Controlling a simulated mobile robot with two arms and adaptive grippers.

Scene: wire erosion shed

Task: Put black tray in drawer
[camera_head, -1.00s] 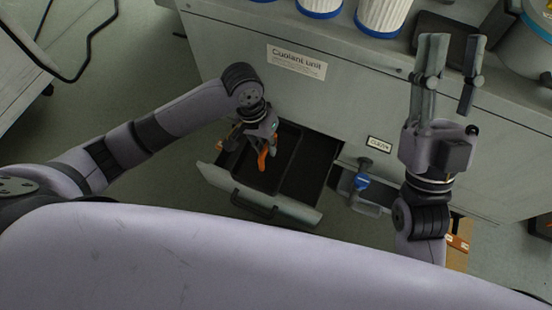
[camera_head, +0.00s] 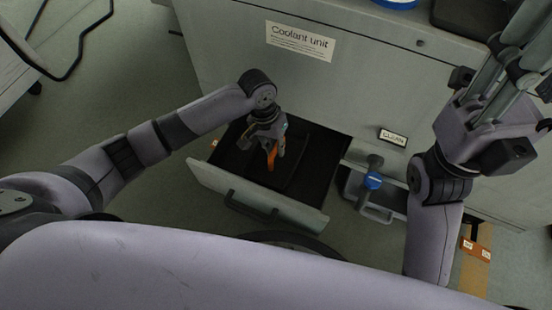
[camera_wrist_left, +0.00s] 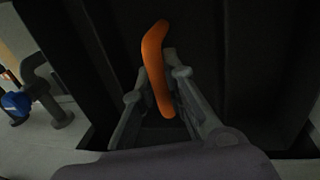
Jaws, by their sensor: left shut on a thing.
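The drawer (camera_head: 318,221) stands open in the front of the grey unit, its inside dark. My left gripper (camera_head: 272,150) reaches down into it, shut on an orange curved piece (camera_wrist_left: 155,65), which lies between its fingers in the left wrist view. Only the orange part of this piece shows clearly. A dark, flat tray-like shape (camera_head: 302,166) lies in the drawer beside the gripper; its edges are hard to tell. Another flat black tray-like thing (camera_head: 468,12) lies on the unit's top. My right gripper (camera_head: 528,50) is open and empty near the top right.
A pipe with a blue valve (camera_head: 373,181) stands right of the drawer. A cardboard-coloured box (camera_head: 474,270) is at lower right.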

